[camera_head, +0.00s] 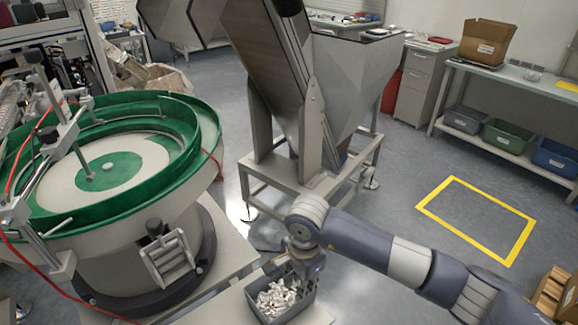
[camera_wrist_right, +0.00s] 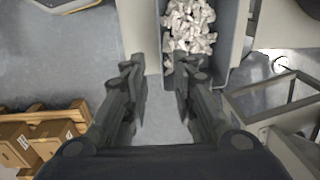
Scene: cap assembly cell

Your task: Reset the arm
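My right gripper (camera_head: 298,268) is at the bottom middle of the head view, pointing down by the grey bin (camera_head: 297,311) of white parts (camera_head: 277,298). In the right wrist view the two fingers of this gripper (camera_wrist_right: 160,72) stand apart with nothing between them. The bin (camera_wrist_right: 236,35) and its white parts (camera_wrist_right: 190,28) show at the top there, beyond the right finger. My right arm reaches in from the lower right of the head view. My left gripper is not in view.
A green-rimmed bowl feeder (camera_head: 120,165) stands at the left. A hopper with a sloping conveyor (camera_head: 265,75) stands behind my right gripper. A bench (camera_head: 510,85) with coloured bins is at the right. Cardboard boxes (camera_wrist_right: 40,140) show lower left in the wrist view. The yellow-marked floor (camera_head: 478,218) is clear.

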